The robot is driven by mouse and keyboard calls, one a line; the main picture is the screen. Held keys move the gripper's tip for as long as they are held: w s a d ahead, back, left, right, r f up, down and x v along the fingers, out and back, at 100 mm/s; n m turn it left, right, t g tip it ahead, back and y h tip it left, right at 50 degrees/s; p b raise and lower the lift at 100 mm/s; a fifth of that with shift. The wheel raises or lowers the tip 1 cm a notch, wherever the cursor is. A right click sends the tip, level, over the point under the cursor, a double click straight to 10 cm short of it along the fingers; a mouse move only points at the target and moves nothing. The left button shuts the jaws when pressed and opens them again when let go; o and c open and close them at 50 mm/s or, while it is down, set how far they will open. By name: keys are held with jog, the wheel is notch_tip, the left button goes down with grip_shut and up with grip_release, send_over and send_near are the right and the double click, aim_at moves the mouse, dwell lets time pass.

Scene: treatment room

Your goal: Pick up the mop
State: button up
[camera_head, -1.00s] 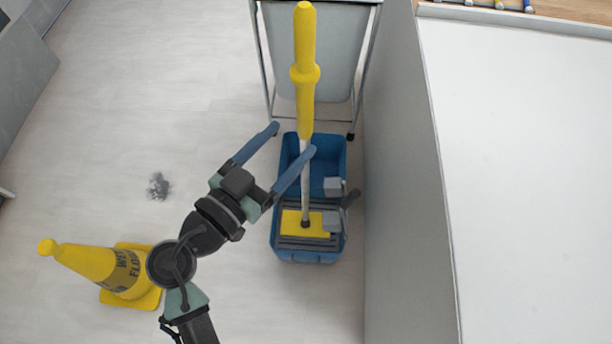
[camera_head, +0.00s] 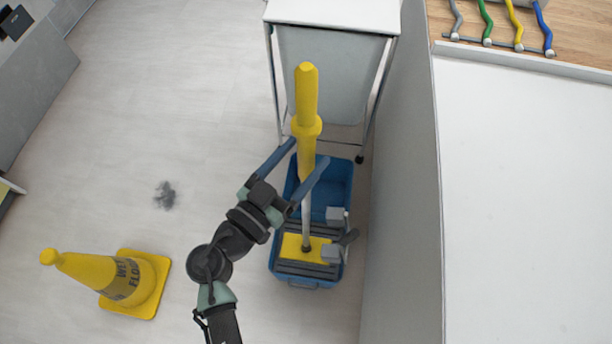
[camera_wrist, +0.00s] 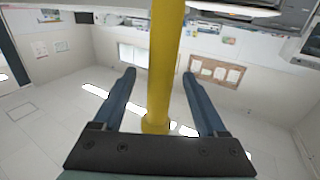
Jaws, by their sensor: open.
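The mop (camera_head: 307,135) stands upright, with a thick yellow grip, a grey lower pole and a yellow head plate (camera_head: 292,246) in the blue bucket (camera_head: 338,184). My gripper (camera_head: 309,150) is open, its two blue fingers on either side of the mop's yellow grip in the head view. In the wrist view the yellow handle (camera_wrist: 165,60) runs between the open fingers (camera_wrist: 158,75), with gaps on both sides. A yellow collar (camera_wrist: 155,124) shows close to the gripper's palm. Whether a finger touches the handle cannot be told.
A wheeled cart (camera_head: 335,12) with a grey bag stands behind the bucket. A grey partition (camera_head: 405,200) and white surface (camera_head: 520,190) close off the right. The floor between is clear.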

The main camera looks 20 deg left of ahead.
jog(key=w, duration=0.2)
jog(key=w+d+p, duration=0.1)
jog(key=w, duration=0.1)
jog(key=shift+w+r, duration=0.1)
jog(key=shift+w, duration=0.15)
jog(key=shift+a, duration=0.1)
jog(key=shift+c, duration=0.2)
grip_shut()
jog(key=shift+r, duration=0.1)
